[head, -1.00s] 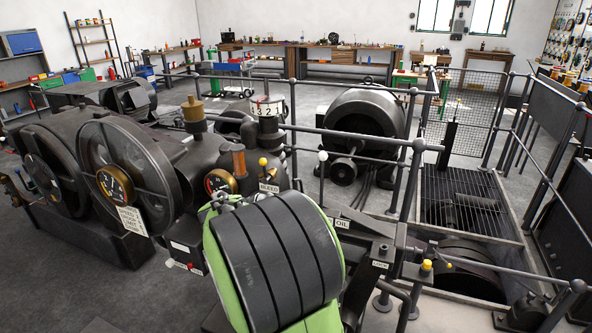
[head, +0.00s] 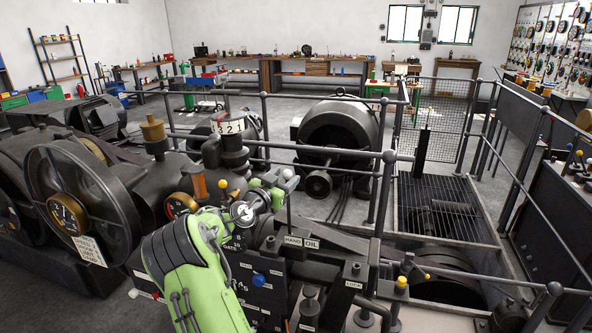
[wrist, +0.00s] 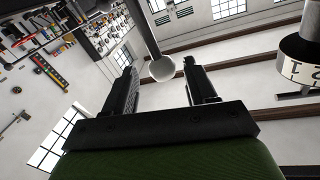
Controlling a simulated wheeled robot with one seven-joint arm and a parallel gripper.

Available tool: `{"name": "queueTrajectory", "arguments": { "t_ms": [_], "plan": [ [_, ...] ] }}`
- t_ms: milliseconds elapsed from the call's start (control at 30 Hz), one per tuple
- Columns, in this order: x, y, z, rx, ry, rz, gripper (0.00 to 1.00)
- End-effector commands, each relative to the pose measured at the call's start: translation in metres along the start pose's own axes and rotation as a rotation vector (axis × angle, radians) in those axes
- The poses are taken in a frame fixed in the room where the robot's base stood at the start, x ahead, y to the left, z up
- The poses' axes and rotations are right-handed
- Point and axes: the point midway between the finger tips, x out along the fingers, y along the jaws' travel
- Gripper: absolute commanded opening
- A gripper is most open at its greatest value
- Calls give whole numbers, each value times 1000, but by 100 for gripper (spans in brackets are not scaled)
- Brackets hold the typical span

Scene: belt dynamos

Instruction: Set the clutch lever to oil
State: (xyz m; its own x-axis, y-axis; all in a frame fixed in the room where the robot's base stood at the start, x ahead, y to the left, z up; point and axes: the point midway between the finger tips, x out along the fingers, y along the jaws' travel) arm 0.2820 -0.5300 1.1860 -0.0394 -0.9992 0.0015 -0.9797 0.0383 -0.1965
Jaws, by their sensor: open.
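The lever with a white ball knob (head: 288,173) stands upright behind the HAND and OIL label plates; I take it for the clutch lever. The OIL plate (head: 312,244) is to the right of the HAND plate (head: 292,240). In the wrist view the white knob (wrist: 162,69) hangs on its dark rod between the two fingers, near the tip level, with gaps on both sides. My gripper (head: 280,186) is open at the knob in the head view; its fingers are small there and partly hidden. Whether a finger touches the knob, I cannot tell.
A numbered drum (head: 228,126) stands behind my arm, and shows at the right in the wrist view (wrist: 303,68). A yellow-knobbed lever (head: 222,184) is just left of my wrist. A railing (head: 388,190) and a grated pit (head: 450,205) lie to the right.

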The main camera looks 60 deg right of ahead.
Motion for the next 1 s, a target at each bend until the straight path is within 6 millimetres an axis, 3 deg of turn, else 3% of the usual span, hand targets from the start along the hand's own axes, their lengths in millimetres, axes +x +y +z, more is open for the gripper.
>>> {"name": "queueTrajectory", "arguments": {
  "t_ms": [167, 433, 800, 1000],
  "plan": [
    [20, 0, -1, -1, 1, 1, 56],
    [22, 0, 0, 0, -1, 0, 55],
    [22, 0, 1, -1, -2, 1, 0],
    [22, 1, 1, 0, -3, 1, 0]
  ]
}}
